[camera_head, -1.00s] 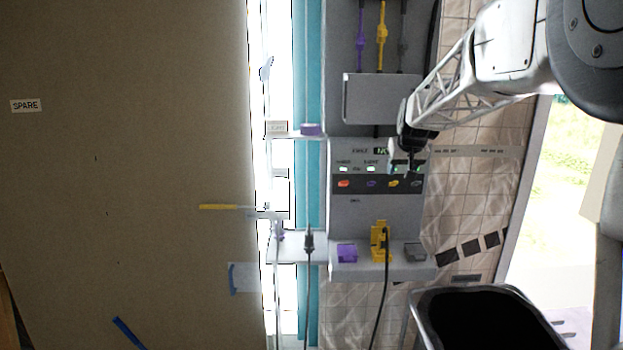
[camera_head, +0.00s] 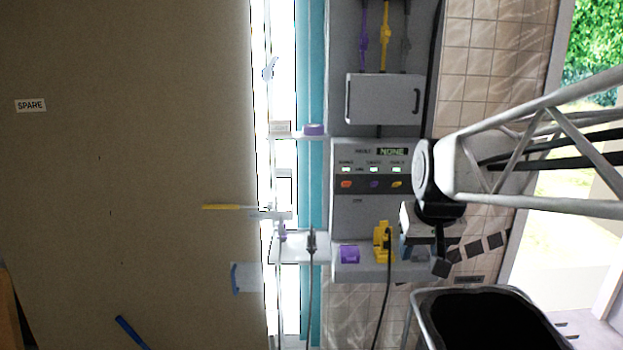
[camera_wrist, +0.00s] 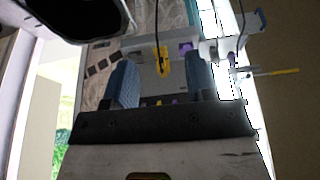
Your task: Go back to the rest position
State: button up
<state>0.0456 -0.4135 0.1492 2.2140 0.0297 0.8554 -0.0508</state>
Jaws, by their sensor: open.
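My gripper (camera_head: 418,250) is at the right end of the grey shelf below the control panel, in front of the grey block there and partly hiding it. In the wrist view its two blue-grey fingers (camera_wrist: 162,82) stand apart with nothing held between them. The grey control panel (camera_head: 350,212) has a display reading NONE, a row of lit green lights, and orange, purple and yellow buttons; its right edge is behind my arm. The yellow connector (camera_head: 382,242) with a black cable and a purple block (camera_head: 349,254) are on the shelf, left of the gripper.
A black bin (camera_head: 425,318) stands open below the gripper. A grey box (camera_head: 384,98) with a handle sits above the panel, under hanging purple and yellow pieces. A large brown board marked SPARE (camera_head: 130,190) fills the left. The tiled wall (camera_head: 490,75) lies to the right.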

jog(key=s+f, duration=0.4)
jog(key=s, duration=0.5)
jog(key=s+a+f+g, duration=0.1)
jog(key=s+f, duration=0.3)
jog(key=s, duration=0.5)
jog(key=shift+s+a, duration=0.2)
